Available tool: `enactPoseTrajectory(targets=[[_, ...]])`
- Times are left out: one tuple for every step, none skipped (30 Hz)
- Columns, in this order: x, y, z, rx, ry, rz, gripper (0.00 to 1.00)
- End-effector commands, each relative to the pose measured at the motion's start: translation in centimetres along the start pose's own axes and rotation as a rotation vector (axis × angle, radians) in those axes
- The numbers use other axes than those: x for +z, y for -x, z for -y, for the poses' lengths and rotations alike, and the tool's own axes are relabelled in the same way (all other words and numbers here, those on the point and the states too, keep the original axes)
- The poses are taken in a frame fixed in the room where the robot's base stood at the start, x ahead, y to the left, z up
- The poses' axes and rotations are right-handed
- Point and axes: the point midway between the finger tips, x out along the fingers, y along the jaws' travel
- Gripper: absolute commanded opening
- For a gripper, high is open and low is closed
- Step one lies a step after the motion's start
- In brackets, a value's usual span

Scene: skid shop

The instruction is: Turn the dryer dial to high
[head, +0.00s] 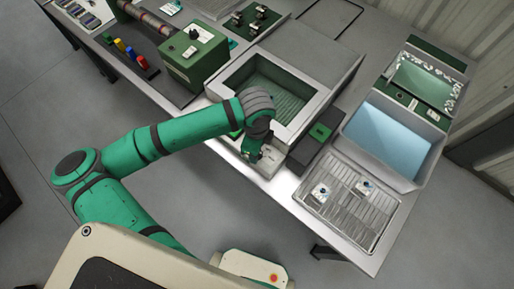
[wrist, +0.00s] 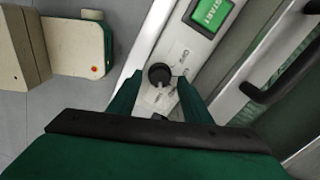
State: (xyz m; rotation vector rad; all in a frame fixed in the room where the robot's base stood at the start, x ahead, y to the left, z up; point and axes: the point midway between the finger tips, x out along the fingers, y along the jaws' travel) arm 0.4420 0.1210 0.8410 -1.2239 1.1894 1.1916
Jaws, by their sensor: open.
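The dryer (head: 303,121) is a grey box with a recessed window, and its pale front panel also shows in the wrist view (wrist: 180,42). The black round dial (wrist: 159,75) sits on that panel, with small printed marks around it that I cannot read fully. My gripper (wrist: 160,79) is open, with one green finger on each side of the dial; whether either touches it I cannot tell. Which mark the dial points at is unclear. In the head view my gripper (head: 257,155) is at the dryer's front edge and hides the dial.
A green START button (wrist: 210,15) is beyond the dial on the same panel. A black handle (wrist: 266,92) is to the right. In the head view, a blue-lined basin (head: 392,138) and a ribbed drainboard (head: 350,205) stand right of the dryer; a green box (head: 194,55) stands left.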

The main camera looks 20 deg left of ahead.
Motion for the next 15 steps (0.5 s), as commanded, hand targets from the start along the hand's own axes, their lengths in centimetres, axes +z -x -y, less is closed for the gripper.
enactPoseTrajectory(targets=[[0.0, 0.6, 0.0, -0.002, -0.001, 0.000, 0.45], [0.0, 1.0, 0.0, -0.002, -0.001, 0.000, 0.45], [0.0, 1.6, 0.1, -0.003, -0.002, 0.001, 0.45], [0.0, 2.1, 0.0, -0.002, -0.002, 0.002, 0.45], [0.0, 2.6, 0.0, -0.002, -0.003, 0.002, 0.45], [0.0, 3.4, 0.1, -0.003, -0.002, 0.002, 0.45], [0.0, 4.0, 0.1, -0.003, -0.003, 0.001, 0.45], [0.0, 4.6, 0.1, -0.004, -0.003, 0.002, 0.45], [0.0, 5.4, 0.0, -0.003, -0.003, 0.003, 0.45], [0.1, 6.0, 0.1, -0.003, -0.002, 0.002, 0.45], [0.0, 6.5, 0.1, -0.003, -0.001, 0.002, 0.45], [0.0, 7.2, 0.1, -0.003, -0.002, 0.001, 0.45], [0.0, 7.6, 0.1, -0.004, -0.002, 0.002, 0.45], [0.0, 8.1, 0.0, -0.002, -0.003, 0.002, 0.45], [0.0, 8.6, 0.1, -0.003, -0.002, 0.002, 0.45]])
